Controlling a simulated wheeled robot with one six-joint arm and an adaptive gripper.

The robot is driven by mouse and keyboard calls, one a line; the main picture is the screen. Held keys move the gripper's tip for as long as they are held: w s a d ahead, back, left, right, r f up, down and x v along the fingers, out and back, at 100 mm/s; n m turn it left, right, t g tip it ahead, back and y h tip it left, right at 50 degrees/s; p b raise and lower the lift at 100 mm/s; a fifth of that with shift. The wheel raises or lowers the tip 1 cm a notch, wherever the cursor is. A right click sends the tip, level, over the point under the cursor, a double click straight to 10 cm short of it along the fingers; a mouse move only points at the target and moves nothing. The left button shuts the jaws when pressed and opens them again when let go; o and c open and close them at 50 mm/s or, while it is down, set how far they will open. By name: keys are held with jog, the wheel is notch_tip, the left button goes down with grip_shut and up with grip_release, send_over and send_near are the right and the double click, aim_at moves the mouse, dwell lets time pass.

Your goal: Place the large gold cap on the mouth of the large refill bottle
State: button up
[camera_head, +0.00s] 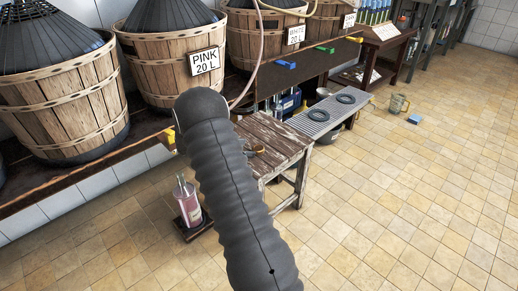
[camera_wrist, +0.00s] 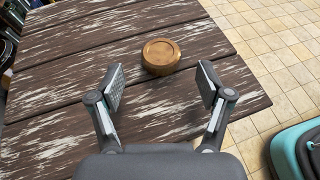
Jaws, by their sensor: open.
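The gold cap (camera_wrist: 160,53), round with a raised rim, lies flat on the worn wooden table in the wrist view. My gripper (camera_wrist: 160,78) is open above the table, its two pads apart with nothing between them. The cap sits just beyond the fingertips, roughly centred between them and not touched. In the head view my arm hides most of the gripper. A bottle with pink liquid (camera_head: 187,203), likely the refill bottle, stands upright low down left of my arm, on a dark tray. Its mouth is too small to judge.
The worn wooden table (camera_head: 281,141) has bare planks around the cap. A slatted bench (camera_head: 318,119) with dark rings adjoins it. A metal mug (camera_head: 398,104) and blue item (camera_head: 413,119) are on the open tiled floor.

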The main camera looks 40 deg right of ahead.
aim_at(257, 148)
jog(key=x, duration=0.4)
jog(key=shift+s+d+r, duration=0.1)
jog(key=shift+s+d, duration=0.05)
jog(key=shift+d, duration=0.15)
jog(key=c, duration=1.1)
jog(key=shift+c, duration=0.2)
jog(key=shift+r, duration=0.1)
